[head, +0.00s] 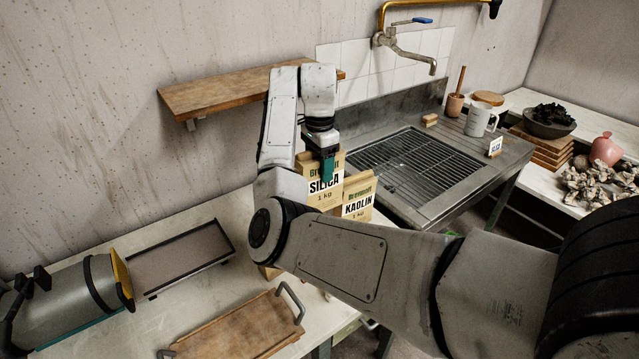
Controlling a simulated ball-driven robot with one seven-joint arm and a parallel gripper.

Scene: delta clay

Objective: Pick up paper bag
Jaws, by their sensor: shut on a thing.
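A tan paper bag labelled "SILICA 1 kg" (324,191) stands upright on the pale worktop beside the sink in the head view. A second tan paper bag, labelled "KAOLIN 1 kg" (358,203), stands to its right, slightly lower in the picture. My gripper (328,171) points down at the top of the silica bag and is shut on it.
A steel sink with a grate (415,168) lies right of the bags. A wooden shelf (225,92) is on the wall behind my arm. A wooden tray with handles (240,328) and a dark-rimmed tray (180,258) lie on the worktop at left.

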